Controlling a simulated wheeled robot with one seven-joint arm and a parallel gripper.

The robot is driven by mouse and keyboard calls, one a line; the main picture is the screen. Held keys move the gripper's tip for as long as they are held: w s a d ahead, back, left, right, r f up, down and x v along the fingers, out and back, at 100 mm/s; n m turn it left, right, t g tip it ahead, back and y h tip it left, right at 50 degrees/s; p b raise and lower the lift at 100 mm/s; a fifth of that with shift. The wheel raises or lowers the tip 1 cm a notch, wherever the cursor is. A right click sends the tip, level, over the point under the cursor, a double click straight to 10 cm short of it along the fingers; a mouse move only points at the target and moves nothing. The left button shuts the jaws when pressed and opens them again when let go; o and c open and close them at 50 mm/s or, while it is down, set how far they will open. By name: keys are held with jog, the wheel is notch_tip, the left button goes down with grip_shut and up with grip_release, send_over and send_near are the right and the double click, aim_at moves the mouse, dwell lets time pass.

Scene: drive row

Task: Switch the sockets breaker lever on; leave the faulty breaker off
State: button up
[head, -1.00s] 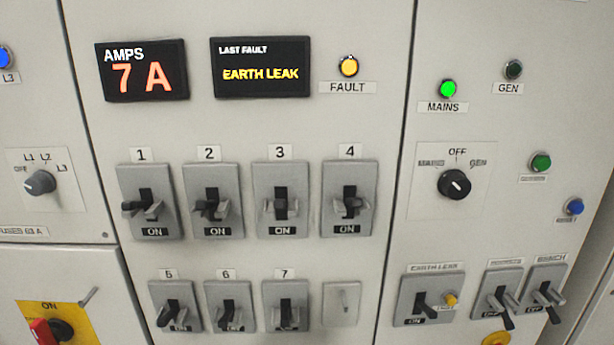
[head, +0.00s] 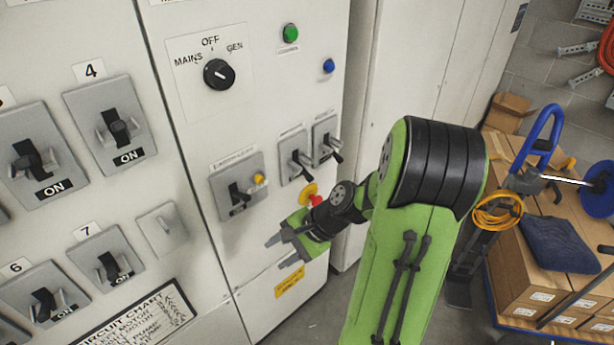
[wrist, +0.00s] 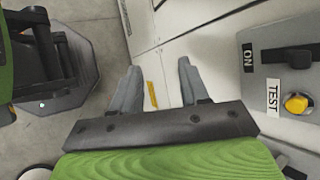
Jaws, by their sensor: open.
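Two small breakers sit side by side at the lower right of the panel in the head view. The left one (head: 293,157) and the right one (head: 325,141) have dark levers pointing down and to the right; their name labels are too blurred to read, so I cannot tell for certain which is sockets or which is faulty. The earth leak breaker (head: 226,178) is left of them, with a yellow button; in the wrist view its plate (wrist: 262,60) shows ON and TEST. My gripper (head: 273,252) is open and empty, below these breakers; its fingers (wrist: 158,70) show in the wrist view.
A red and yellow switch (head: 312,198) is close behind my wrist. A rotary selector (head: 219,74) is above. Numbered breakers, such as breaker 4 (head: 105,110), fill the left. A cart with boxes (head: 530,280) stands at the right.

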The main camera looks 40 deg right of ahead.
jog(key=d+m+t, duration=0.6)
jog(key=d+m, duration=0.3)
jog(key=m+t+h, duration=0.5)
jog(key=m+t, duration=0.2)
jog(key=m, duration=0.3)
send_near(312, 181)
jog(key=shift+g, duration=0.3)
jog(key=w, duration=0.9)
jog(key=shift+w+a+r, duration=0.1)
jog(key=shift+w+r, duration=0.05)
jog(key=shift+r, duration=0.05)
jog(key=shift+c, duration=0.4)
grip_shut()
